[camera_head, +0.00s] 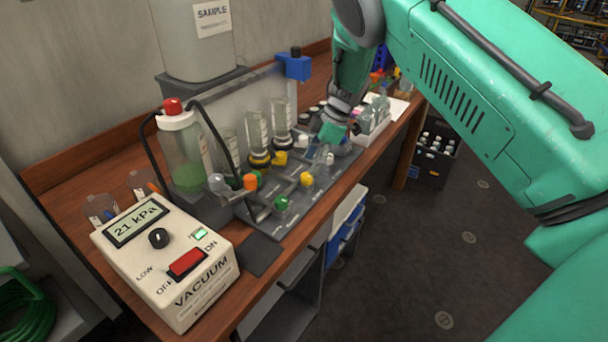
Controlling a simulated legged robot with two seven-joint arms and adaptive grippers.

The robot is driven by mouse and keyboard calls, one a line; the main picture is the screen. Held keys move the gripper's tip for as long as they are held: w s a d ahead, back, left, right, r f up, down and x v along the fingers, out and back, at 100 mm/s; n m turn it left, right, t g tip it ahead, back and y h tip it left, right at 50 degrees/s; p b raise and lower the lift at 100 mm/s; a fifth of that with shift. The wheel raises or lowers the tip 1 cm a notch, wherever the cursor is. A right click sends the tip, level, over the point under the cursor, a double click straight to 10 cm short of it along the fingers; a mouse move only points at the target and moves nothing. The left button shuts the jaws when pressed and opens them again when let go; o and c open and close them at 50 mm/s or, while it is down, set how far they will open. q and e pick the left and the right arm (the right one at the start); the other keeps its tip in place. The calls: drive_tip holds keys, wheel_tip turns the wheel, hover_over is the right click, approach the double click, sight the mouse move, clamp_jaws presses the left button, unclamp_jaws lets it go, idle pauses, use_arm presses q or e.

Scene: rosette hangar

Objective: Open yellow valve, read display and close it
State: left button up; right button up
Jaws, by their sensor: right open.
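A cream vacuum box (165,255) stands at the front left of the bench. Its display (136,223) reads 21 kPa, and its red switch (187,263) sits between the OFF and ON labels. A clear manifold with small coloured valve knobs is behind it. One yellow valve knob (306,179) is near its front edge, and another yellow knob (281,158) is further back. I cannot tell whether either is open or closed. My right gripper (331,133) is open, pointing down behind and right of the front yellow knob, apart from it. My left gripper is not in view.
A bottle with green liquid (187,160) and a red cap has black hoses. A green knob (281,203) and an orange knob (250,182) are close to the yellow ones. Upright glass vessels stand behind. A white tray (372,131) holds bottles. Floor at right is mostly clear.

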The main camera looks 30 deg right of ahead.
sight(307, 175)
drive_tip(key=x, duration=0.5)
drive_tip(key=shift+d, duration=0.4)
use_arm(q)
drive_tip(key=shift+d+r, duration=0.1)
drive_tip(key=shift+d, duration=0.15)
use_arm(e)
drive_tip(key=shift+a, duration=0.25)
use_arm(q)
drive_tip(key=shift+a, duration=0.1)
use_arm(e)
drive_tip(key=shift+s+a, duration=0.1)
clamp_jaws()
